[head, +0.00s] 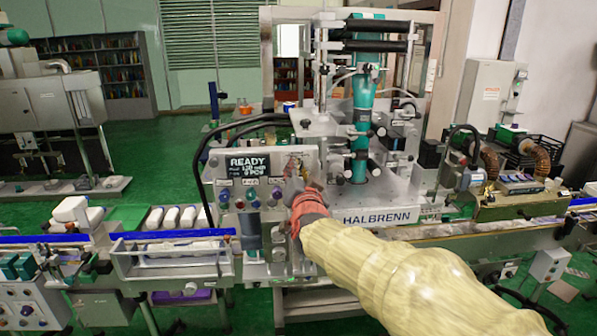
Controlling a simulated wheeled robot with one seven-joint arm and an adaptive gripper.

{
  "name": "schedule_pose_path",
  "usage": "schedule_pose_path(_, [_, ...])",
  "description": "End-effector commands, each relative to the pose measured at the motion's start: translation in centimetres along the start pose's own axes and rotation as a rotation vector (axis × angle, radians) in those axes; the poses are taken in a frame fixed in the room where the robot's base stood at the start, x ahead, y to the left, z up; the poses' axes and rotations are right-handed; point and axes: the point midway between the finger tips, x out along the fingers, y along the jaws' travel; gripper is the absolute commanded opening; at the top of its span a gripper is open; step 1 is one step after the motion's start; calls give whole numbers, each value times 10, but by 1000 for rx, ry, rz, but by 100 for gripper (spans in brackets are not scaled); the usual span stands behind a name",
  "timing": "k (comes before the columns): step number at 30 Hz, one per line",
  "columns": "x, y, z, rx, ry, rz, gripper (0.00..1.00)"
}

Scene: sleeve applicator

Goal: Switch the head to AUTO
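The sleeve applicator, lettered HALBRENN (376,217), stands in the middle of the head view. A row of small coloured knobs or buttons (255,204) sits under the display. I cannot read their labels or tell which one is the head's switch or how it is set. My gripper (298,172) is at the right edge of the panel, at the end of my pale-covered arm. Its fingers are blurred and hard to make out, and my arm hides what lies behind it.
Another line continues on the right past a tan unit (515,202). A black cable (207,165) loops beside the panel's left edge. Green floor shows in front at lower left.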

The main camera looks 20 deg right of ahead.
Motion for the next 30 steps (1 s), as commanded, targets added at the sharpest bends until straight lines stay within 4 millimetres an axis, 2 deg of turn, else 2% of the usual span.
schedule_pose_path(6, [0,0,0,-1,1,0,37])
schedule_pose_path(17, [-5,-1,-1,-1,1,-1,37])
schedule_pose_path(23, [-32,-1,-1,0,1,-3,37])
schedule_pose_path(30, [-81,-1,0,0,1,-3,37])
